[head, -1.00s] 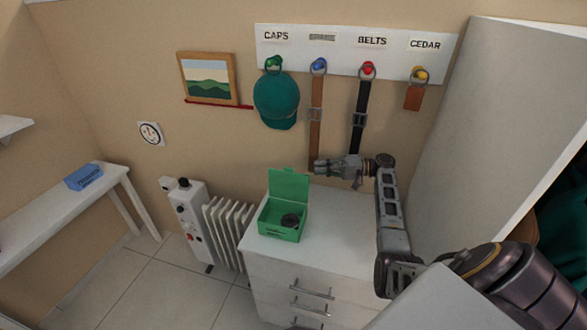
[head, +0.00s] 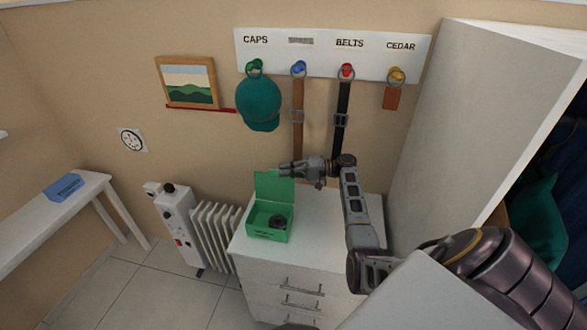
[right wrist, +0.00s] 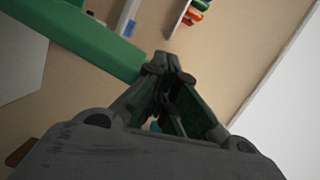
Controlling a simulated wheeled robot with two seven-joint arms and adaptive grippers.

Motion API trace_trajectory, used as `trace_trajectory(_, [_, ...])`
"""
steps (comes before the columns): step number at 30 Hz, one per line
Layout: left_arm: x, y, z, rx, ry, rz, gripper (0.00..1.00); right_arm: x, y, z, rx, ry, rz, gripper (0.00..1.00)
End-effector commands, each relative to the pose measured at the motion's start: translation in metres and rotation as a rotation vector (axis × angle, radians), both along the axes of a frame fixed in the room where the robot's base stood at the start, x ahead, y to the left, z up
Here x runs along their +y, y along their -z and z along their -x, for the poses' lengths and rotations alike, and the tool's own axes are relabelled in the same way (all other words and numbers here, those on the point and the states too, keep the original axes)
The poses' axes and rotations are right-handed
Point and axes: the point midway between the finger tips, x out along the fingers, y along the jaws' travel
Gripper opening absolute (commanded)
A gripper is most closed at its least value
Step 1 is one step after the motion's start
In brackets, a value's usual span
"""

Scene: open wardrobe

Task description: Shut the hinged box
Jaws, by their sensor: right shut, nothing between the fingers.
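The green hinged box (head: 268,234) stands on the white drawer unit with its lid (head: 272,188) up, roughly upright. A dark round item lies inside the box. My right gripper (head: 285,171) is shut and empty, at the top right edge of the lid. I cannot tell whether it touches the lid. In the right wrist view, a green edge that looks like the lid (right wrist: 75,42) runs at upper left, beside the shut fingers (right wrist: 170,62). My left gripper is not in view.
The white drawer unit (head: 325,225) has free room right of the box. A radiator (head: 213,232) stands to its left. A brown belt (head: 298,125), a black belt (head: 342,120) and a teal cap (head: 258,103) hang above. A white wardrobe panel (head: 465,120) stands at right.

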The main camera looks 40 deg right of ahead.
Motion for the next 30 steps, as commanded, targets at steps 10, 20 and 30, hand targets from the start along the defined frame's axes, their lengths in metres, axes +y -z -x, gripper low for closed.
trace_trajectory(10, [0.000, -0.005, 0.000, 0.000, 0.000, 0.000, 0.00, 0.024, -0.002, -0.015, -0.007, -0.010, -0.009, 0.00])
trace_trajectory(20, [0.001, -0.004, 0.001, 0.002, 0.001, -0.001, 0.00, 0.024, -0.002, -0.016, -0.009, -0.009, -0.008, 0.00])
trace_trajectory(30, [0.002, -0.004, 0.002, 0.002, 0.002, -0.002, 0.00, 0.025, -0.002, -0.016, -0.009, -0.009, -0.005, 0.00])
